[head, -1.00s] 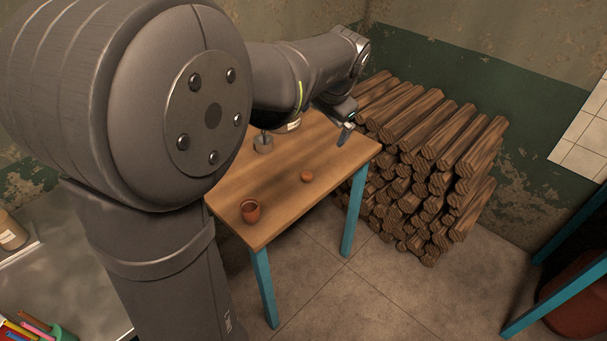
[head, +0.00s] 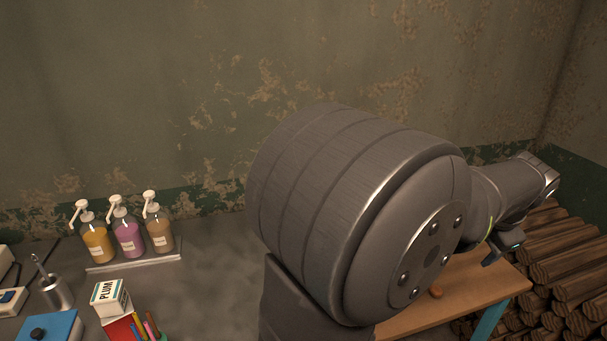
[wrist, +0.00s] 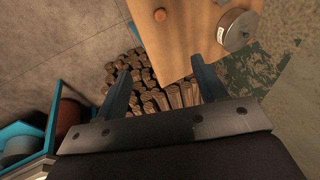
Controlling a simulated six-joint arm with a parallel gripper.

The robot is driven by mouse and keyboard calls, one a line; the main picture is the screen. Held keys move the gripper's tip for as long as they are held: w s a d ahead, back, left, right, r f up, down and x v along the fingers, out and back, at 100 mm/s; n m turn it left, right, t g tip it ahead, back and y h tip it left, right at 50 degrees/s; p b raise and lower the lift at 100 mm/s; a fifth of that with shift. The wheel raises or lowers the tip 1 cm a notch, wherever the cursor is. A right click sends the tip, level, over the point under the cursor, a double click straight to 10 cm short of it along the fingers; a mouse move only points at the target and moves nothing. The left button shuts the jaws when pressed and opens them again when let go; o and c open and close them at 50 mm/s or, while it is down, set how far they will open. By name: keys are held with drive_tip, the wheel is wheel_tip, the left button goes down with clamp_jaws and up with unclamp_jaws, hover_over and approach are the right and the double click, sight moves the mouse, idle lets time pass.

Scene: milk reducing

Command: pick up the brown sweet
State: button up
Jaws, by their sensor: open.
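A small round brown sweet (head: 436,292) lies on the wooden table (head: 470,282), near its front edge in the head view. In the wrist view the sweet (wrist: 160,15) is at the top, on the bare table top (wrist: 185,35). My gripper (wrist: 160,75) is open and empty, its two dark fingers well apart. The sweet lies beyond the fingertips, not between them. In the head view my gripper (head: 497,252) is at the right, above the table's far side, with its fingers partly hard to make out.
A round metal-topped object (wrist: 237,28) stands on the table in the wrist view. Stacked logs (head: 560,270) lie beside the table.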

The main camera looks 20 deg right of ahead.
drive_tip(key=w+d+f+n, duration=0.1)
drive_tip(key=w+f+n, duration=0.2)
drive_tip(key=f, duration=0.4)
drive_tip(key=w+d+f+n, duration=0.1)
drive_tip(key=w+f+n, duration=0.2)
drive_tip(key=f, duration=0.5)
drive_tip(key=w+d+f+n, duration=0.1)
drive_tip(key=w+f+n, duration=0.2)
drive_tip(key=f, duration=0.4)
drive_tip(key=shift+w+d+f+n+g+h, duration=0.25)
drive_tip(key=shift+d+f+n+g+h, duration=0.15)
drive_tip(key=shift+n, duration=0.1)
drive_tip(key=shift+s+d+x, duration=0.1)
drive_tip(key=shift+d+x, duration=0.05)
drive_tip(key=shift+x, duration=1.5)
drive_tip(key=shift+s+d+x, duration=0.1)
drive_tip(key=shift+d+x, duration=0.05)
drive_tip(key=shift+x, duration=1.5)
drive_tip(key=shift+c, duration=0.4)
drive_tip(key=c, duration=1)
